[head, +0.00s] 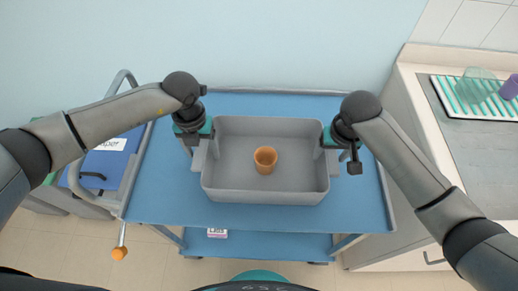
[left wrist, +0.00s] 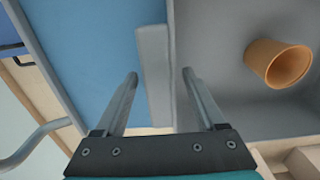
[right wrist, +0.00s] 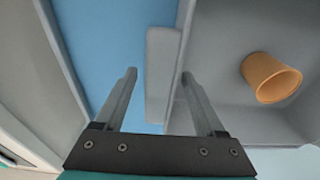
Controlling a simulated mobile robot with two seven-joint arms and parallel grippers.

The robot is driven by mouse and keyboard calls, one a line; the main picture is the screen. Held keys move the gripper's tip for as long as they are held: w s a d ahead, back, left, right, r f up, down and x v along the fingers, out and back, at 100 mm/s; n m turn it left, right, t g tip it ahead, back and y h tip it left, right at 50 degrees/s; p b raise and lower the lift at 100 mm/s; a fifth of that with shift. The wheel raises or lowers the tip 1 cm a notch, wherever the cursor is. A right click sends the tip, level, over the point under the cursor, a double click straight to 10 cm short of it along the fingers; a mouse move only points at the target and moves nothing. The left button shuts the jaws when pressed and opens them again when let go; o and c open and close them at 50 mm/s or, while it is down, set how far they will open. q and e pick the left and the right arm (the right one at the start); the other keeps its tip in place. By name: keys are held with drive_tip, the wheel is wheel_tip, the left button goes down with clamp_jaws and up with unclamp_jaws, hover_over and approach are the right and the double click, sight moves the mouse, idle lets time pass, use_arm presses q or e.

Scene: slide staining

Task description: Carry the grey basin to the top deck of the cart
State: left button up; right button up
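The grey basin (head: 265,196) sits upright on the blue top deck (head: 160,195) of the cart, near its middle. An orange cup (head: 265,159) stands inside the basin. My left gripper (head: 203,150) is at the basin's left side. In the left wrist view its fingers stand apart on either side of the grey handle (left wrist: 154,75), with gaps showing. My right gripper (head: 335,152) is at the basin's right side. In the right wrist view its fingers are likewise apart around the other handle (right wrist: 162,75), not closed on it.
A lower blue deck (head: 265,244) holds a small labelled box (head: 217,233). A blue binder-like item (head: 105,165) is beside the cart at left. At right, a counter (head: 405,85) carries a striped rack (head: 480,108) and a purple cup (head: 510,87). The top deck is clear around the basin.

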use_arm(q)
drive_tip(key=shift+r, duration=0.1)
use_arm(e)
drive_tip(key=shift+a+r, duration=0.1)
drive_tip(key=shift+r, duration=0.45)
use_arm(q)
wheel_tip(320, 180, up, 12)
use_arm(e)
wheel_tip(320, 180, up, 11)
drive_tip(key=s, duration=0.1)
drive_tip(key=shift+s, duration=0.4)
drive_tip(key=shift+f, duration=0.1)
